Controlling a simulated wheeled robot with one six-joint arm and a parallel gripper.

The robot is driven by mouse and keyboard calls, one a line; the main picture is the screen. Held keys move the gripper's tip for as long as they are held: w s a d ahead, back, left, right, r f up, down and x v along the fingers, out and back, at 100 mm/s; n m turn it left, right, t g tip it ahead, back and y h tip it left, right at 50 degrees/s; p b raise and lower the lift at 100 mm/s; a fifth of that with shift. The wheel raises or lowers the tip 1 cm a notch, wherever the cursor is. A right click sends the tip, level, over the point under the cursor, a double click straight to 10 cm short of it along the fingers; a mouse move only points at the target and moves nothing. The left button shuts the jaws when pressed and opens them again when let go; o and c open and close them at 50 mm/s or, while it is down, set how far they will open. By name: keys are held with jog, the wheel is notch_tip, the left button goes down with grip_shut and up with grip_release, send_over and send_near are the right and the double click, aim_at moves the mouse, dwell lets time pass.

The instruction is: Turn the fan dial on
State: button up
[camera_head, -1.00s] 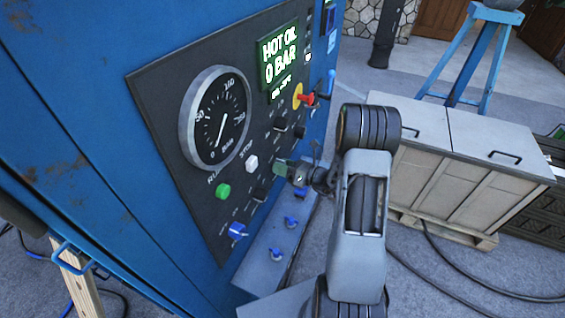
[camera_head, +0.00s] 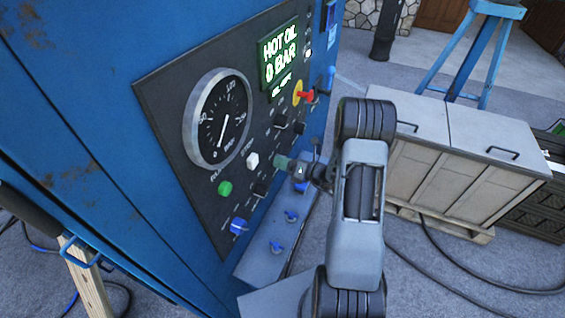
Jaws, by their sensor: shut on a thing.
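A dark control panel (camera_head: 160,100) on a blue machine carries several dials and buttons. Their labels are too small to read, so I cannot tell which is the fan dial. My gripper (camera_head: 281,163) is at the panel's lower right, right of the white button (camera_head: 252,160). It is shut on a dial there, which its fingers and my arm mostly hide; I cannot read the dial's setting. Black dials (camera_head: 260,189) show below left of it, and another black dial (camera_head: 281,121) above.
A round gauge (camera_head: 217,117), a green button (camera_head: 225,188), a red-and-yellow switch (camera_head: 302,94) and a blue knob (camera_head: 240,227) crowd the panel. Blue valves (camera_head: 290,216) stand on a ledge below. A beige cabinet (camera_head: 460,160) and floor cables stand to the right.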

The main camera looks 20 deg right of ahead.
jog(key=o, duration=0.9)
jog(key=shift+s+d, duration=0.1)
jog(key=b+v, duration=0.3)
jog(key=v, duration=1)
jog(key=shift+s+d, duration=0.2)
